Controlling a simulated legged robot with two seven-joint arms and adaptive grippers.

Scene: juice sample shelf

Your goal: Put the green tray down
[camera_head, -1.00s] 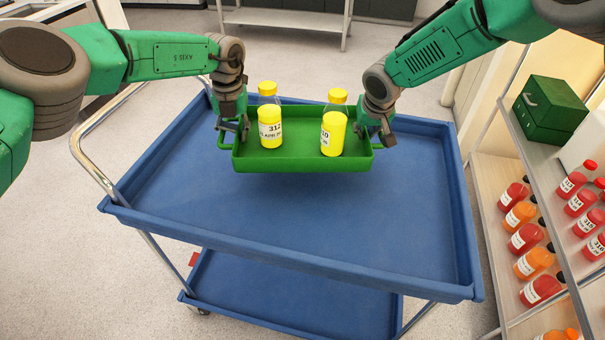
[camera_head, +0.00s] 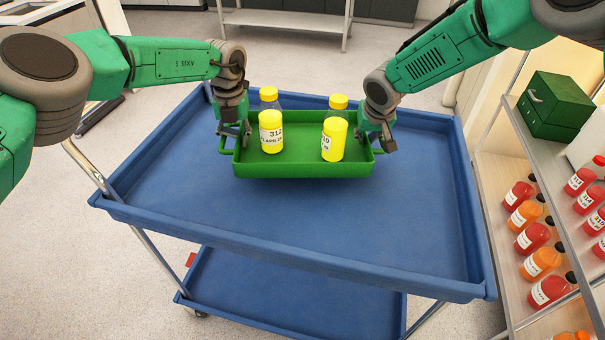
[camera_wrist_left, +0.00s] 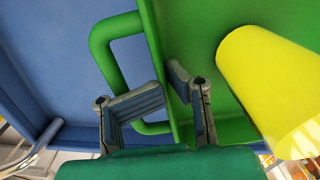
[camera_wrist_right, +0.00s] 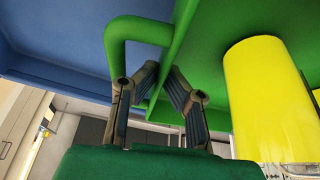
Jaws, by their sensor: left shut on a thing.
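The green tray (camera_head: 302,171) is level over the back half of the blue cart's top (camera_head: 300,225). I cannot tell whether its underside touches the cart. Two yellow bottles with yellow caps stand upright in it, one at the left (camera_head: 271,138) and one at the right (camera_head: 334,141). My left gripper (camera_head: 234,135) is shut on the tray's left end, with its fingers on either side of the wall beside the handle (camera_wrist_left: 105,60). My right gripper (camera_head: 377,140) has its fingers closed about the right end wall, beside the other handle (camera_wrist_right: 125,35).
The cart has a raised rim (camera_head: 300,258) and a lower blue shelf (camera_head: 290,300). At the right, a shelf unit (camera_head: 512,285) holds several red and orange bottles and a dark green box (camera_head: 553,104). The cart top in front of the tray is clear.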

